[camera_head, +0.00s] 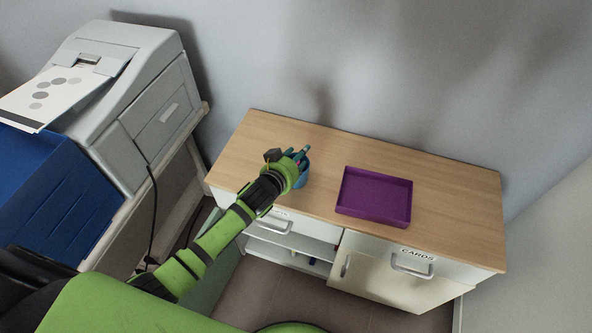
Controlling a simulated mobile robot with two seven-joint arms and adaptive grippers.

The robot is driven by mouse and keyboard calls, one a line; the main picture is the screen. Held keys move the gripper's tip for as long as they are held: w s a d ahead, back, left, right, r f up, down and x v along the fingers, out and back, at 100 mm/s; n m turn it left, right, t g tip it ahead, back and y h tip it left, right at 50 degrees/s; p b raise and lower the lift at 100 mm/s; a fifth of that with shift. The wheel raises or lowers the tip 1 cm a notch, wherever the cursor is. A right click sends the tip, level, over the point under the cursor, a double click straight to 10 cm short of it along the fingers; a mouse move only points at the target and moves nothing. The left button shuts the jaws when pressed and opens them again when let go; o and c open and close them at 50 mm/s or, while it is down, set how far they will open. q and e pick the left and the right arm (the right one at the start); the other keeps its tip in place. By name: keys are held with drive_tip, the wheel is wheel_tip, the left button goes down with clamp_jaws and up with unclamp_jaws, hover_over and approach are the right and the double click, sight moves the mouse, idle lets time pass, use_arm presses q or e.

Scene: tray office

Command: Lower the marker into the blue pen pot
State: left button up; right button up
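The blue pen pot (303,178) stands on the wooden cabinet top, left of the purple tray. My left gripper (290,157) is over the left side of the pot and covers much of it. Small teal and reddish tips (303,152) show at the gripper and above the pot. I cannot tell whether they are the marker, other pens in the pot or both. The finger gap is too small and too covered to tell whether the gripper is open or shut. My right gripper is not in view.
A purple tray (375,214) lies on the wooden cabinet top (455,205), which is bare to its right. Below are a drawer labelled CARDS (413,265) and an open shelf. A grey printer (150,100) and a blue bin (60,195) stand at left. A wall runs behind.

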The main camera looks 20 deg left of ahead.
use_arm(q)
drive_tip(key=shift+s+f, duration=0.35)
drive_tip(key=shift+f, duration=0.2)
drive_tip(key=shift+s+a+r, duration=0.1)
drive_tip(key=shift+s+r, duration=0.05)
drive_tip(key=shift+s, duration=0.35)
drive_tip(key=r+v, duration=0.1)
drive_tip(key=v, duration=1)
drive_tip(key=s+a+f+g+y, duration=0.1)
drive_tip(key=s+f+g, duration=0.15)
drive_tip(key=f, duration=0.55)
drive_tip(key=s+a+f+g, duration=0.15)
drive_tip(key=s+f, duration=0.25)
drive_tip(key=f, duration=0.5)
drive_tip(key=s+a+f+g+y, duration=0.1)
drive_tip(key=s+a+f+g, duration=0.15)
drive_tip(key=f, duration=0.55)
drive_tip(key=s+f+g, duration=0.3)
drive_tip(key=s+f, duration=0.5)
drive_tip(key=s, duration=0.6)
drive_tip(key=s+f+g, duration=0.3)
drive_tip(key=s+f, duration=0.5)
drive_tip(key=s, duration=0.6)
drive_tip(key=shift+s+d+f, duration=0.2)
drive_tip(key=shift+s+d, duration=0.1)
